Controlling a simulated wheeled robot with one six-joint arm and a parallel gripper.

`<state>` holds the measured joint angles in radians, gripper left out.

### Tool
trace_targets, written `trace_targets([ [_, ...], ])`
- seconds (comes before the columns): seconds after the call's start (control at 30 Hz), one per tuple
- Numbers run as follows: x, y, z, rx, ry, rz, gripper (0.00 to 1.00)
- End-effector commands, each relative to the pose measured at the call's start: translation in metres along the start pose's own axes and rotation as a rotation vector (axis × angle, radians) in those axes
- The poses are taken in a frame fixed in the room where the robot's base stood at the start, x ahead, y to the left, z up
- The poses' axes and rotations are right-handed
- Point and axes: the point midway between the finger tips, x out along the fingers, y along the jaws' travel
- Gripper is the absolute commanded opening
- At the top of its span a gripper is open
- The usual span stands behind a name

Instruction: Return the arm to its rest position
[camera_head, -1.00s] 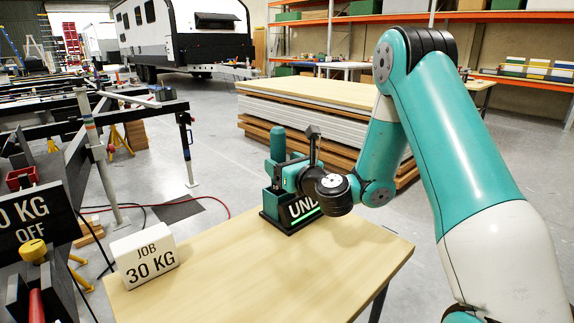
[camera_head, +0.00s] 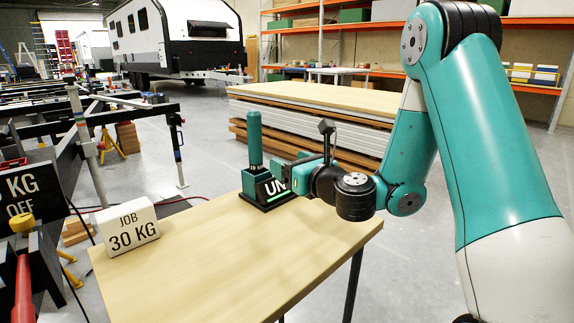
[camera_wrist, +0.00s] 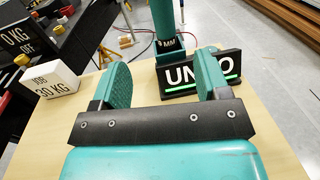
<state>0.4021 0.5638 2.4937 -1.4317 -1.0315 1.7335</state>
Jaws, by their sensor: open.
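My gripper (camera_head: 296,168) is low over the wooden table, just right of a teal post device with a black sign. In the wrist view my gripper (camera_wrist: 162,68) has its two teal fingers spread apart, with nothing between them. The post (camera_head: 255,140) stands upright on its base at the table's back edge. The sign (camera_wrist: 200,74) is beyond the fingers in the wrist view, its lettering partly covered by the right finger. My arm reaches in from the right, bent high at the elbow. I cannot tell exactly how far the fingertips are from the sign.
A white block marked JOB 30 KG (camera_head: 128,228) stands on the table's left side. The wooden table (camera_head: 215,265) is bare in front. A stack of boards (camera_head: 310,120) lies behind it. A dark panel and red-handled controls (camera_head: 22,290) are at the left edge.

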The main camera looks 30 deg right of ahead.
Motion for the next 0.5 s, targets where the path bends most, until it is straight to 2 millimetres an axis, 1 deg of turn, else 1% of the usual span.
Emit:
trace_targets([
  [0.17,-0.001,-0.003,0.0,0.0,0.0,-0.004,0.69],
  [0.27,0.0,0.003,0.002,-0.022,0.0,0.015,0.69],
  [0.33,-0.001,0.02,0.007,-0.097,-0.003,0.076,0.69],
  [0.37,-0.001,0.031,0.009,-0.152,-0.004,0.119,0.69],
  [0.47,-0.012,0.089,0.019,-0.442,-0.028,0.341,0.69],
  [0.5,-0.022,0.117,0.021,-0.603,-0.05,0.458,0.69],
])
